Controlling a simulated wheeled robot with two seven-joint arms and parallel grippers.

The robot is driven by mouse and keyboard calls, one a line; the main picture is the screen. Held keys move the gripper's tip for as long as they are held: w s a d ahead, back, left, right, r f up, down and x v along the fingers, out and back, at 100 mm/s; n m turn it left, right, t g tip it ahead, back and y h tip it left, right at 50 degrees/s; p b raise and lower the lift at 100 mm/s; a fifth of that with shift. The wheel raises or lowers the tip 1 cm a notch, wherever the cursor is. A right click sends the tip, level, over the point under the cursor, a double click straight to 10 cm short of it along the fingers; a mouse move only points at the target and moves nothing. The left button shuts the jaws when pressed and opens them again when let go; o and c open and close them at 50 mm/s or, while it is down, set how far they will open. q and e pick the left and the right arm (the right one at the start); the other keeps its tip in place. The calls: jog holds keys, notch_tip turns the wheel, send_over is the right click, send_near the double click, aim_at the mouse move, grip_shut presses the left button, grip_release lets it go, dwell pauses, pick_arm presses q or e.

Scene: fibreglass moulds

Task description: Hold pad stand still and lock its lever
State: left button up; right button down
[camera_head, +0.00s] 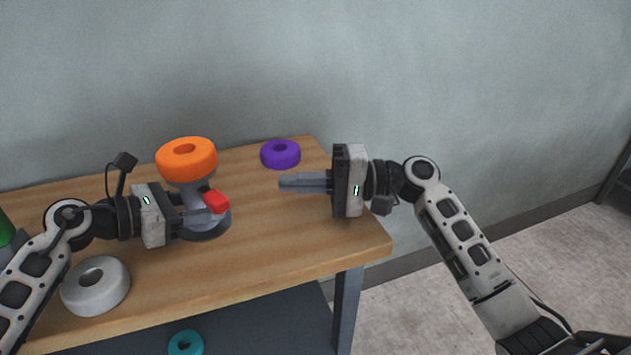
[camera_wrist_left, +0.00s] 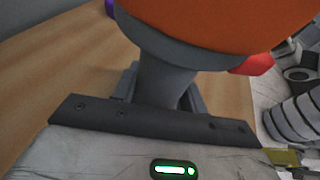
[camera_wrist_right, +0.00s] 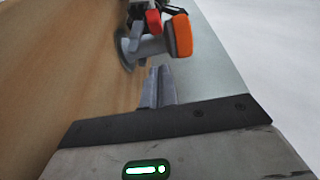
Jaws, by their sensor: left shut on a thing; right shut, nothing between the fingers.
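The pad stand (camera_head: 205,232) stands upright on the wooden table, with a grey round base and column and an orange pad (camera_head: 186,157) on top. Its red lever (camera_head: 217,201) sticks out at the right side of the column. My left gripper (camera_head: 196,222) is shut on the grey column (camera_wrist_left: 166,82), below the orange pad. My right gripper (camera_head: 282,183) is shut and empty, to the right of the stand and apart from the lever. In the right wrist view its fingertips (camera_wrist_right: 158,72) point toward the stand, where the red lever (camera_wrist_right: 153,22) shows.
A purple ring (camera_head: 280,154) lies at the table's back right. A white ring (camera_head: 96,287) lies at the front left. A teal ring (camera_head: 186,343) is below the table top (camera_head: 270,245). A green thing (camera_head: 5,228) shows at the left edge. The table's right part is clear.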

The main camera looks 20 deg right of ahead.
aim_at(213, 198)
jog(key=x, duration=0.4)
jog(key=a, duration=0.1)
jog(key=s+a, duration=0.1)
jog(key=a, duration=0.1)
jog(key=shift+s+a, duration=0.1)
jog(key=shift+s, duration=0.05)
jog(key=shift+s+a, duration=0.15)
jog(key=shift+a, duration=0.2)
jog(key=shift+s+a+f+t, duration=0.1)
jog(key=shift+t, duration=0.2)
